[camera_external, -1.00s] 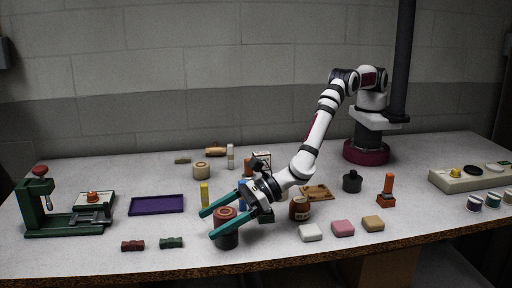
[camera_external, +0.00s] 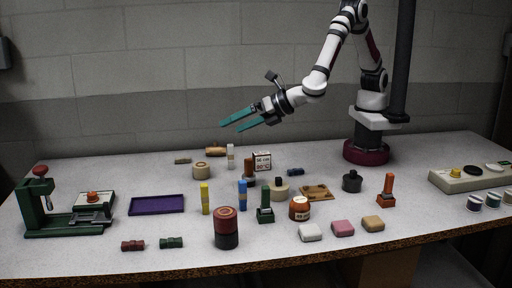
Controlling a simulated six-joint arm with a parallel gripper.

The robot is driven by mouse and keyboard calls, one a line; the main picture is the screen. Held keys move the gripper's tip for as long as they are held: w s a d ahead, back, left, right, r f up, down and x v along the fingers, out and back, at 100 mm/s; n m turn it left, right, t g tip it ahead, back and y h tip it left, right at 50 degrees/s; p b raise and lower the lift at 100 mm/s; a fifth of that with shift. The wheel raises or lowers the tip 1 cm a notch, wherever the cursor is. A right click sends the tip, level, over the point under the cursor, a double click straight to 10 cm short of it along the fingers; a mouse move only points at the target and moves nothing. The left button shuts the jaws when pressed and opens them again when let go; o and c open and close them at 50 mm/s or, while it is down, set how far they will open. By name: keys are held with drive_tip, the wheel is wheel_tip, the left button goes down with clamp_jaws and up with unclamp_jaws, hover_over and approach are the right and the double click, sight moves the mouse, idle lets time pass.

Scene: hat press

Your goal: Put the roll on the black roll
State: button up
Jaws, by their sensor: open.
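A reddish-brown roll (camera_external: 226,215) stands upright near the front edge of the table. It rests on a black roll (camera_external: 227,241), a dark cylinder of about the same width, and the two look lined up. My gripper (camera_external: 229,126) has teal fingers and is open and empty. It is high above the back of the table, pointing left, well clear of the stack.
A purple tray (camera_external: 157,205) and a green press (camera_external: 66,211) lie to the left. Two small clips, dark red (camera_external: 132,246) and green (camera_external: 171,243), lie left of the stack. A yellow stick (camera_external: 205,198), blue stick (camera_external: 243,195) and green stamp (camera_external: 265,204) stand close behind it.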

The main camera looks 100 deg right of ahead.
drive_tip(key=s+d+r+m+g+h, duration=0.15)
drive_tip(key=s+d+m+g, duration=0.25)
drive_tip(key=s+d+m, duration=0.5)
drive_tip(key=s+d+r+m+g+h, duration=0.1)
drive_tip(key=s+d+r+m+g, duration=0.25)
drive_tip(key=s+d+m, duration=0.45)
drive_tip(key=s+d+m+g+y, duration=0.3)
drive_tip(key=s+d+m, duration=0.15)
drive_tip(key=s, duration=0.45)
drive_tip(key=s+a+f+m+g+y, duration=0.1)
drive_tip(key=s+a+m+y, duration=0.5)
drive_tip(key=s+m, duration=0.3)
drive_tip(key=shift+s+a+f, duration=0.35)
drive_tip(key=shift+s+a, duration=0.3)
drive_tip(key=shift+a, duration=0.2)
